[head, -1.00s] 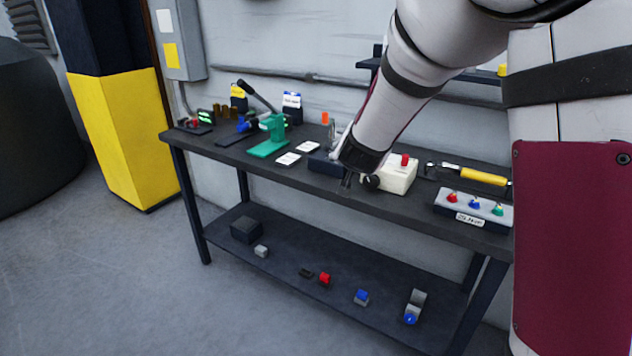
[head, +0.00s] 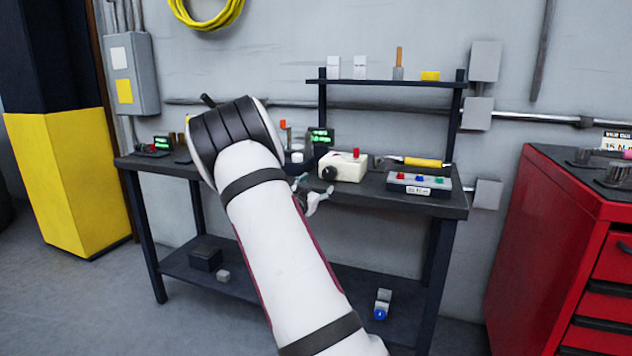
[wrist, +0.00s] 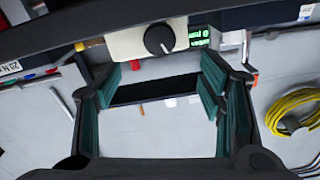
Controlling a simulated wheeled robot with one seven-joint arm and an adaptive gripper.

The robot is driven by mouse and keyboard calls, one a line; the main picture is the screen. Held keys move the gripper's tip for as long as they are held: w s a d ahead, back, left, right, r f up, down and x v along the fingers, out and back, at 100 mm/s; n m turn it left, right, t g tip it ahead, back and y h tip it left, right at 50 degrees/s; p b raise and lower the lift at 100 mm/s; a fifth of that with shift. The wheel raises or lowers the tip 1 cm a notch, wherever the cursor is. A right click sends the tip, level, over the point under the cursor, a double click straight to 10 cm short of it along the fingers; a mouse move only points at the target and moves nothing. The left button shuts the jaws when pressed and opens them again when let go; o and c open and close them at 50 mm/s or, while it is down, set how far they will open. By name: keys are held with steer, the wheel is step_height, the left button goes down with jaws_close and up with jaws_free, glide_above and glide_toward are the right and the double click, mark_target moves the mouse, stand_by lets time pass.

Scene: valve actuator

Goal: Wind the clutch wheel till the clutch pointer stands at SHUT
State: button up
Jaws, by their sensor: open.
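No part can be made out for sure as the clutch wheel or the clutch pointer, and no SHUT mark is readable. A cream box (head: 348,167) with a round black knob (head: 328,174) on its front stands on the bench. The box (wrist: 120,46) and knob (wrist: 159,40) also show at the top of the wrist view, which looks upside down; the knob bears a pale line. My gripper (head: 312,192) is near the bench's front edge, just below the box in the picture. In the wrist view my gripper (wrist: 161,80) is open and empty, its teal pads apart, with the knob beyond them.
A three-button panel (head: 419,183) and a yellow-handled tool (head: 422,162) lie right of the box. A green-lit display (head: 320,136) stands behind it. A raised shelf (head: 388,83) is above. A red cabinet (head: 560,220) stands at right.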

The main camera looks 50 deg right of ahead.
mark_target(329, 174)
steer(key=b+x, duration=0.1)
steer(key=x, duration=1.1)
steer(key=shift+w+d+b, duration=0.15)
steer(key=shift+d+b, duration=0.15)
steer(key=shift+d, duration=0.1)
steer(key=shift+c, duration=0.4)
steer(key=c, duration=1.1)
